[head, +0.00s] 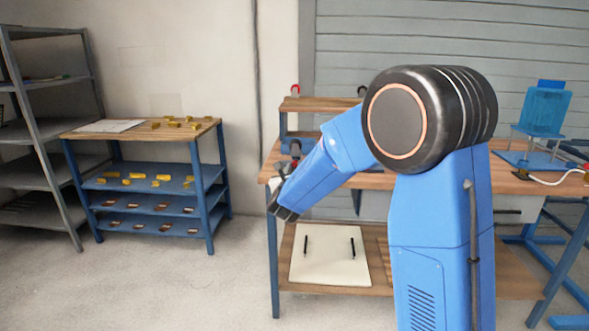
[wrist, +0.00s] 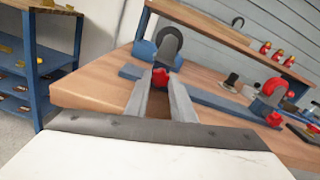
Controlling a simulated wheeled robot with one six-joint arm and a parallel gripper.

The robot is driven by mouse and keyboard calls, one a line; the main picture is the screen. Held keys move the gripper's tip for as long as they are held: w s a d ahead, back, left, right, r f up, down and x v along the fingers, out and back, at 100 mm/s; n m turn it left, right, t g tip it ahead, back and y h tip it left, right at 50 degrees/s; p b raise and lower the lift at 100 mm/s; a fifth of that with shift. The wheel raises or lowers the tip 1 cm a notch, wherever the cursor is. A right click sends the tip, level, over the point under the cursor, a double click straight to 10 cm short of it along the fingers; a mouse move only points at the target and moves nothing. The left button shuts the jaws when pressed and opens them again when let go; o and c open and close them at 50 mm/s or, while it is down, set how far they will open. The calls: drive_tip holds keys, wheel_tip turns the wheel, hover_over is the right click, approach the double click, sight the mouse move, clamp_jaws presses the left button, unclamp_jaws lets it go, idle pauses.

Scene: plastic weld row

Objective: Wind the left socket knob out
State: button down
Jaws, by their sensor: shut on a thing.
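The left socket knob is red (wrist: 160,78) and sits at the front of a blue holder with a dark round disc (wrist: 168,42), near the left end of the wooden bench. My gripper (wrist: 160,88) has one finger on each side of this knob and is shut on it. The fingers partly cover the knob's sides.
A similar blue holder with red parts (wrist: 270,88) stands further right on the bench (wrist: 85,88). A raised wooden shelf (wrist: 215,30) runs behind, with small red-topped items. A blue rack (head: 205,180) with yellow pieces stands left, with open floor between.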

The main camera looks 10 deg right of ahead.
drive_tip(key=shift+n, duration=0.7)
drive_tip(key=c, duration=1.5)
unclamp_jaws()
drive_tip(key=shift+s, duration=0.1)
drive_tip(key=v, duration=1.7)
drive_tip(key=shift+s, duration=0.1)
